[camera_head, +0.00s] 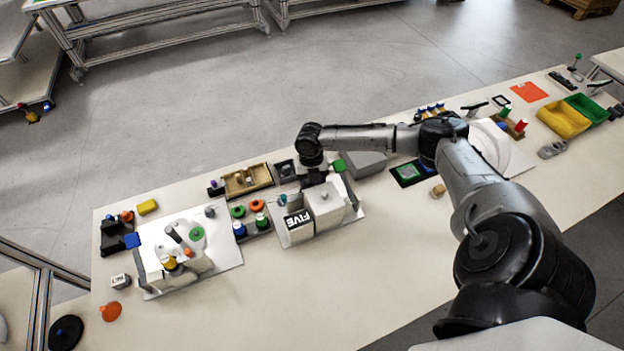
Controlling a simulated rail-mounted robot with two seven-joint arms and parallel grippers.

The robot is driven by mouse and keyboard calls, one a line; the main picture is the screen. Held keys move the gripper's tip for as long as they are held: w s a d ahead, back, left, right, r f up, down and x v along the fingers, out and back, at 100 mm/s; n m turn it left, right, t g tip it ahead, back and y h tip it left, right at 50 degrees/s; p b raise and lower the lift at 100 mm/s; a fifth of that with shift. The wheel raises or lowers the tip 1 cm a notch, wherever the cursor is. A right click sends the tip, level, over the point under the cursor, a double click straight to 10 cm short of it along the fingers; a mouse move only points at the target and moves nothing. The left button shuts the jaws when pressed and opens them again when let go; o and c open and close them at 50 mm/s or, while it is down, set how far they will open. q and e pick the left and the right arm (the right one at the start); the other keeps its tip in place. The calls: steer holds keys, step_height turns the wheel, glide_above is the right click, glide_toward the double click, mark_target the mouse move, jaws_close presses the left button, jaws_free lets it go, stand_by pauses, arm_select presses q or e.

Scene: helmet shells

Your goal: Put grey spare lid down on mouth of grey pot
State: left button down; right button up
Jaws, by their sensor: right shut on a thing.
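My right gripper (313,179) points down over the back edge of the right white board, by a light grey block (325,208). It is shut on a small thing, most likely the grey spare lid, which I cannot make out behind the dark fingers. I cannot pick out the grey pot with certainty. A small grey round piece (210,211) stands at the back of the left white board. My left gripper is not in view.
Green (238,211) and orange (257,206) rings and blue (239,229) and green (262,221) pots stand between the boards. A wooden tray (264,182) lies behind them. A black-and-white FIVE box (297,222) is near the gripper.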

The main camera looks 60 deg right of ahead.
steer(key=shift+f+b, duration=0.35)
steer(key=shift+f, duration=0.55)
steer(key=o, duration=0.9)
steer(key=shift+c, duration=0.2)
steer(key=shift+r, duration=0.1)
step_height(320, 180, up, 14)
steer(key=w+d+p, duration=0.1)
steer(key=shift+d+f, duration=0.15)
steer(key=shift+f, duration=0.05)
